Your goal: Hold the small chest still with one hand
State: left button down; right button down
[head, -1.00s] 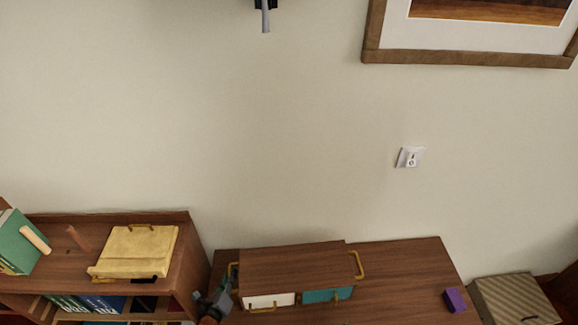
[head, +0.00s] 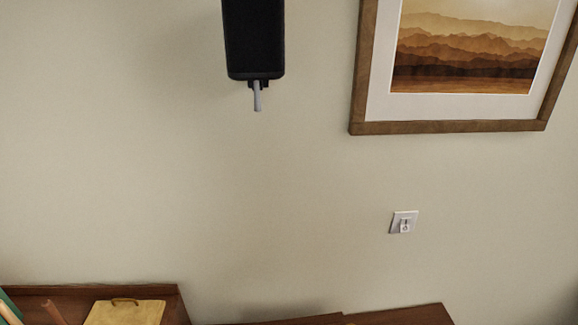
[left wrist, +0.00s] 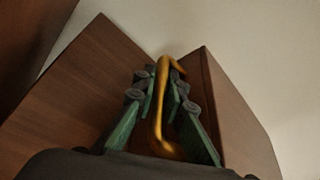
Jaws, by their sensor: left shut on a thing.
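In the left wrist view, the green fingers of my left gripper (left wrist: 163,105) are shut around a gold handle (left wrist: 162,125). The small chest's brown wooden side (left wrist: 238,110) shows to the right. In the head view only a sliver of the chest's top (head: 300,321) shows at the bottom edge. Its drawers are below the picture. My left gripper is out of the head view, and my right gripper does not show in either view.
A framed picture (head: 460,128) and a white outlet (head: 404,222) are on the wall. A dark object (head: 252,40) with a grey rod hangs at the top.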

pick_arm(q)
jog(key=shift+s+a+f, duration=0.1)
jog(key=shift+a+f, duration=0.15)
jog(key=shift+f, duration=0.05)
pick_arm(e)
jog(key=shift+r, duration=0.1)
pick_arm(q)
jog(key=c, duration=2)
grip_release()
jog(key=shift+r, duration=0.1)
jog(key=shift+o, duration=0.5)
jog(key=shift+d+r, duration=0.1)
jog(key=shift+r, duration=0.05)
